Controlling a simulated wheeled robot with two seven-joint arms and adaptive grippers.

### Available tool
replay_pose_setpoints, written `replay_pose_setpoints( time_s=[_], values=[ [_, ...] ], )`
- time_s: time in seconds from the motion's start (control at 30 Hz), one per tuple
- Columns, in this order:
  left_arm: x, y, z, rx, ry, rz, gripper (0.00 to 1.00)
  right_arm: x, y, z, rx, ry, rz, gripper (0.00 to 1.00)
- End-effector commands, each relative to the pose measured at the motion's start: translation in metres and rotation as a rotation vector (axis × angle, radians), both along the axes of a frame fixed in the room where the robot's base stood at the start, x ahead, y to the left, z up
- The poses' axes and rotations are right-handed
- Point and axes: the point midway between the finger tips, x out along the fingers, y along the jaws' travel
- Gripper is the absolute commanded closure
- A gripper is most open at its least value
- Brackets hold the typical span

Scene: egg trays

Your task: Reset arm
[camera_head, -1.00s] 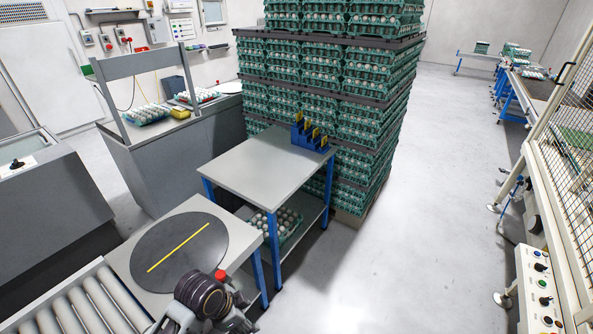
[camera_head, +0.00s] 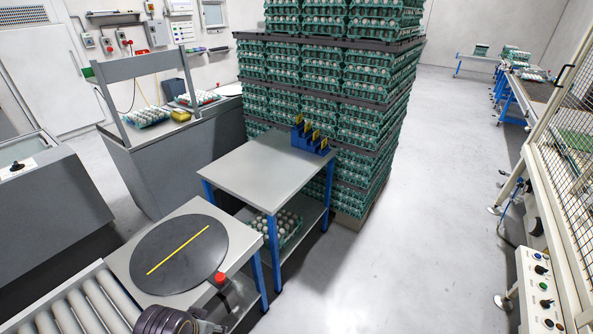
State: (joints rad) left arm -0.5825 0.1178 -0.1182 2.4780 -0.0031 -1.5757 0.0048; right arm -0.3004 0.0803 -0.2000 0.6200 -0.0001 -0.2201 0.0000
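A dark part of my arm (camera_head: 165,320) shows at the bottom edge of the head view, in front of the roller conveyor and the turntable. No gripper fingers are visible. I cannot tell from the picture which of my arms this is. Both of my grippers are outside the view.
A dark round turntable (camera_head: 150,275) with a yellow line sits on a table beside the roller conveyor (camera_head: 65,318). A red button (camera_head: 220,278) is at its right. Stacked egg trays (camera_head: 375,115) stand behind.

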Motion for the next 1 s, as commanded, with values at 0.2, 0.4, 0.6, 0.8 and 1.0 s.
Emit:
replay_pose_setpoints(
  time_s=[0.2,0.4,0.6,0.8,1.0],
  values=[
    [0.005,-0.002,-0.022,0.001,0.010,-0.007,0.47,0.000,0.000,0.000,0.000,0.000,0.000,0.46],
    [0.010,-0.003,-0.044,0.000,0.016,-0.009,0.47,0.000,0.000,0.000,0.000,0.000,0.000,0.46],
    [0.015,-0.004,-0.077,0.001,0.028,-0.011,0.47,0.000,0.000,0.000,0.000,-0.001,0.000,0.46],
    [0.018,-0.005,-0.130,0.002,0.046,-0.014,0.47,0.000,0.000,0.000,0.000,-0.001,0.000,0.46],
    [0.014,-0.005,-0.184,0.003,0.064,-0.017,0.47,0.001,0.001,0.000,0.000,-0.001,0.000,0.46]
  ],
)
